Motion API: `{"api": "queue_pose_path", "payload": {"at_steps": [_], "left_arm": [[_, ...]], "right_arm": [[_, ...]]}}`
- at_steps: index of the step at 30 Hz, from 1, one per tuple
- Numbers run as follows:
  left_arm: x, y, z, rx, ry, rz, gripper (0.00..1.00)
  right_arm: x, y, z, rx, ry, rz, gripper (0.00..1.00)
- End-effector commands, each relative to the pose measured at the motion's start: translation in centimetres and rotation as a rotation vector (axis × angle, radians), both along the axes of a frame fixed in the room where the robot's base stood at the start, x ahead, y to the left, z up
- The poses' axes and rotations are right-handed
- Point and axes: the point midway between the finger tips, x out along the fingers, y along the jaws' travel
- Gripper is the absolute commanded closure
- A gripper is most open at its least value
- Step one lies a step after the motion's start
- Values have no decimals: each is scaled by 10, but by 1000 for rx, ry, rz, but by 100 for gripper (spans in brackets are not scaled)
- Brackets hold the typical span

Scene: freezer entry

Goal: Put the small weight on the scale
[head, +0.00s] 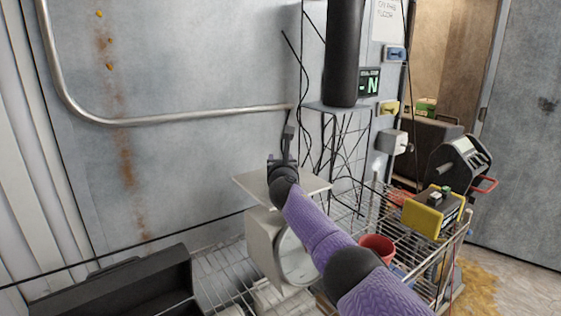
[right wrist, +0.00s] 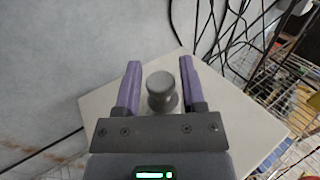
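The scale has a pale square plate (head: 318,184), a cream body (head: 262,243) and a round dial partly hidden by my right arm. The plate fills the middle of the right wrist view (right wrist: 245,125). The small weight (right wrist: 161,90) is a grey knobbed piece, seen over the plate near its far corner. My right gripper (right wrist: 160,85) is open, its two purple fingers on either side of the weight with gaps showing. In the head view my right gripper (head: 284,150) is over the plate, and I cannot make out the weight there. My left gripper is not in view.
A wire cart (head: 385,215) stands right of the scale, with a red cup (head: 377,246) and a yellow-black box (head: 433,212). A tall black cylinder (head: 345,50) stands on a small shelf behind. A black open case (head: 125,285) lies at lower left. A metal rail crosses the wall.

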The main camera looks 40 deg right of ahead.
Motion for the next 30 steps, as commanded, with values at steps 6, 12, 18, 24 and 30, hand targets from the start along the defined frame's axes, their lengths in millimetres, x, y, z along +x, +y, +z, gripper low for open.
{"api": "queue_pose_path", "payload": {"at_steps": [6,12,18,24,30], "left_arm": [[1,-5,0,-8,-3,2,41],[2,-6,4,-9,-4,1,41],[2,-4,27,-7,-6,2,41],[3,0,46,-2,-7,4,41],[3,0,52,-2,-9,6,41]], "right_arm": [[0,0,0,0,0,0,28],[-1,0,3,-1,0,0,28],[-18,13,8,-4,1,1,28],[-49,38,5,-3,4,3,28],[-82,63,3,-2,2,1,28]]}}
